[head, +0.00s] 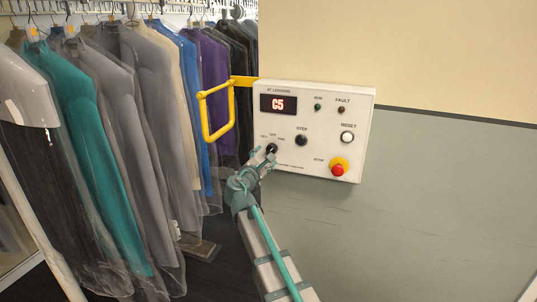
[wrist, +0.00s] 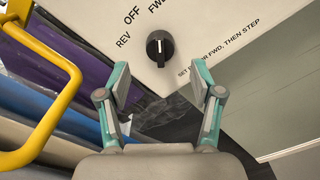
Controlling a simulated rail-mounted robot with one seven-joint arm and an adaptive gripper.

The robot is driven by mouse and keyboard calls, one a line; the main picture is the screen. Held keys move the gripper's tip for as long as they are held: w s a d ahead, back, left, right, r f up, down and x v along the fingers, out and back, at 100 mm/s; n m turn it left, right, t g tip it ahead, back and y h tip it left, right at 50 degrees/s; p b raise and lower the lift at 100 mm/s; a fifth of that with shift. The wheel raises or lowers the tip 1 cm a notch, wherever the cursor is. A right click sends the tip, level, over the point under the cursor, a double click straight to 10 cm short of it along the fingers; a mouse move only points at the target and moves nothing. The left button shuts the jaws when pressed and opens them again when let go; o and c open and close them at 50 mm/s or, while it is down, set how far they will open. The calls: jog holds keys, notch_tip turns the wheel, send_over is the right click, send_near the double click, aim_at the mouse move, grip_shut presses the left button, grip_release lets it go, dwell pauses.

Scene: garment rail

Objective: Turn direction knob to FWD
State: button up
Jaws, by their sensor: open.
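The direction knob (wrist: 160,48) is a black rotary knob on the white control panel (head: 318,105). In the wrist view, the labels REV, OFF and FWD lie left to above it. Its white mark looks roughly upright there, nearer the line to FWD than to OFF, but it is small. The knob also shows in the head view (head: 272,148), close to my gripper's tip. My gripper (wrist: 160,88) is open and empty, its two fingers spread on either side below the knob in the wrist view, with no visible contact.
A yellow bar frame (head: 205,115) stands just left. Bagged garments (head: 120,130) hang at left.

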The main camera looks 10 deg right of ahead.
jog(key=v, duration=0.6)
dwell(0.3)
jog(key=s+d+f+m+g+y, duration=0.1)
jog(key=s+f+m+g, duration=0.5)
jog(key=f, duration=0.8)
jog(key=s+d+f+m+g+y, duration=0.2)
jog(key=s+f+m, duration=0.2)
jog(key=s+f, duration=0.75)
jog(key=s+d+f+m+g+y, duration=0.1)
jog(key=s+f+m+g, duration=0.3)
jog(key=f, duration=1.3)
jog(key=s+f+m+g+y, duration=0.1)
jog(key=s+f+m+g, duration=0.1)
jog(key=s+f, duration=0.5)
jog(key=s+d+f+m+g+y, duration=0.1)
jog(key=s+f+g, duration=0.4)
jog(key=s, duration=1.3)
jog(key=s+d+f+m+g+y, duration=0.1)
jog(key=s+f+m+g+y, duration=0.2)
jog(key=s+f, duration=0.7)
jog(key=s+m, duration=0.1)
jog(key=s, duration=0.2)
jog(key=shift+m, duration=0.4)
